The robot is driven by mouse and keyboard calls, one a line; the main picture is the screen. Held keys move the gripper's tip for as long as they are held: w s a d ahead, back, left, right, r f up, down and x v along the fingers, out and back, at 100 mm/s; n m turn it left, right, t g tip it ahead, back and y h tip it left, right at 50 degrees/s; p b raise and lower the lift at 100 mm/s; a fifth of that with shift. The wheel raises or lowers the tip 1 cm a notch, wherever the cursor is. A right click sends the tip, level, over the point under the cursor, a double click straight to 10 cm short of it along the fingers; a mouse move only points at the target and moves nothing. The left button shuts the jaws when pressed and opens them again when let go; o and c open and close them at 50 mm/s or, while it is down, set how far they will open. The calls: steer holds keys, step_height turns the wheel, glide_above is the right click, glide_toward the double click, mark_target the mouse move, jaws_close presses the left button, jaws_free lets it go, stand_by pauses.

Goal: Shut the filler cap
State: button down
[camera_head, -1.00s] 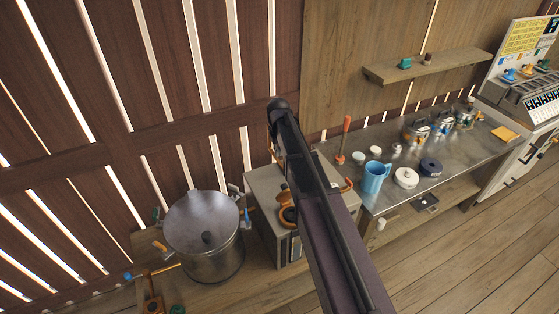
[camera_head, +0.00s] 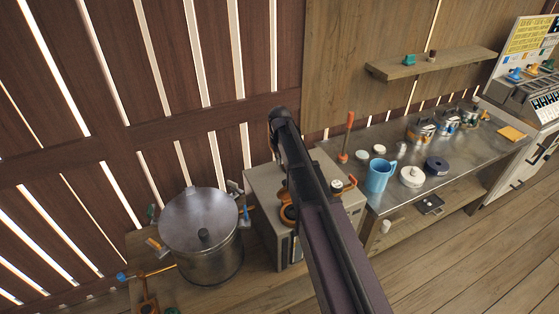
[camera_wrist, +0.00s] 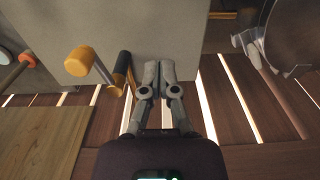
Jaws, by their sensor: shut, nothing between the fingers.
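The beige box-shaped machine (camera_head: 263,190) stands on the low wooden bench. A round dark-and-pale cap-like part (camera_head: 337,186) with an orange lever (camera_head: 353,180) is on its top right; I cannot tell for sure that it is the filler cap or whether it is open. My arm crosses the machine and hides much of its top and front. My gripper (camera_wrist: 158,72) is shut and empty in the wrist view, in front of the machine's pale surface (camera_wrist: 170,30). An orange-ended metal handle (camera_wrist: 80,61) and a black-and-orange bar (camera_wrist: 122,72) are left of the fingers, apart from them.
A large lidded metal pot (camera_head: 205,250) stands left of the machine and shows at the upper right of the wrist view (camera_wrist: 305,35). The metal table (camera_head: 450,165) at right holds a blue mug (camera_head: 379,178), a white round container (camera_head: 411,177) and several tins. Floor is clear at lower right.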

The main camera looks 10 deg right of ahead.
steer(key=s+f+b, duration=0.1)
steer(key=s+f, duration=0.1)
steer(key=s+d+f+b, duration=0.1)
steer(key=b, duration=0.1)
steer(key=shift+s+f, duration=0.35)
steer(key=shift+f, duration=0.05)
steer(key=shift+s+d, duration=0.15)
steer(key=shift+d, duration=0.1)
stand_by(0.4)
steer(key=shift+s, duration=0.1)
